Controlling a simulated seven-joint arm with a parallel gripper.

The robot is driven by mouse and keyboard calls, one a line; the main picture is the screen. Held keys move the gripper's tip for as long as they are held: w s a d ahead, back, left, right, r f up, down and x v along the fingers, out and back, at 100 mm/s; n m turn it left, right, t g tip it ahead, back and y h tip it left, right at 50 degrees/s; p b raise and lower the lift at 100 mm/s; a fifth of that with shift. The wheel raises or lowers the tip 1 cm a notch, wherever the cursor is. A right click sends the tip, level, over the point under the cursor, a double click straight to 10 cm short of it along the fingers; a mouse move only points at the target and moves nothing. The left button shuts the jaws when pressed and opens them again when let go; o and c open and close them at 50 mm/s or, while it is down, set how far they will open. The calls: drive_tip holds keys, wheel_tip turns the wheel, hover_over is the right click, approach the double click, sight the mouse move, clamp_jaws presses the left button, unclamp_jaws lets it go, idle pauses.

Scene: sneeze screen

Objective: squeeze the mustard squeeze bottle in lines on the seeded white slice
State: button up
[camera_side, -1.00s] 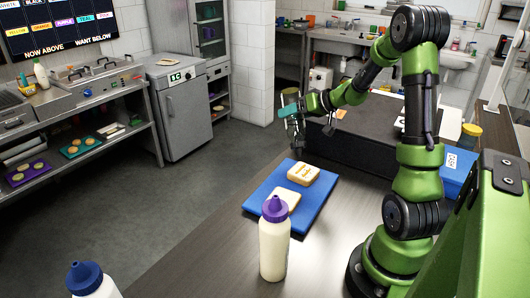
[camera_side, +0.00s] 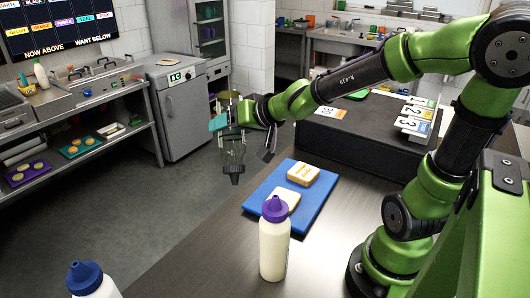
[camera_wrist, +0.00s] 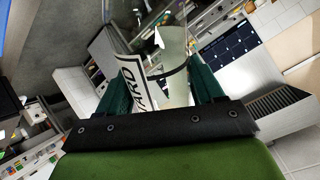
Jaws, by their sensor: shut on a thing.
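My gripper (camera_side: 232,124) is shut on a clear, greyish squeeze bottle (camera_side: 232,152), held upside down with its dark nozzle pointing down. In the wrist view the bottle (camera_wrist: 174,62) is between the teal fingers, and its white label shows "ARD". The bottle hangs in the air, left of and apart from a blue board (camera_side: 258,203) on the counter. Two bread slices lie on the board: a far one (camera_side: 303,173) with brownish-yellow marks on top, and a near one (camera_side: 288,195) partly hidden by a purple-capped bottle. I cannot make out seeds on either slice.
A white purple-capped bottle (camera_side: 274,250) stands upright at the board's near edge. A blue-capped bottle (camera_side: 92,281) is at the lower left. A large dark box (camera_side: 350,135) with number cards (camera_side: 415,118) stands behind the board.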

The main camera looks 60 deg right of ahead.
drive_tip(key=shift+r, duration=0.1)
drive_tip(key=m, duration=0.4)
drive_tip(key=shift+m, duration=0.4)
drive_tip(key=m, duration=0.7)
drive_tip(key=shift+m, duration=0.4)
drive_tip(key=shift+m, duration=1)
drive_tip(key=m, duration=0.6)
drive_tip(key=shift+m, duration=0.4)
drive_tip(key=m, duration=0.3)
drive_tip(key=shift+m, duration=0.4)
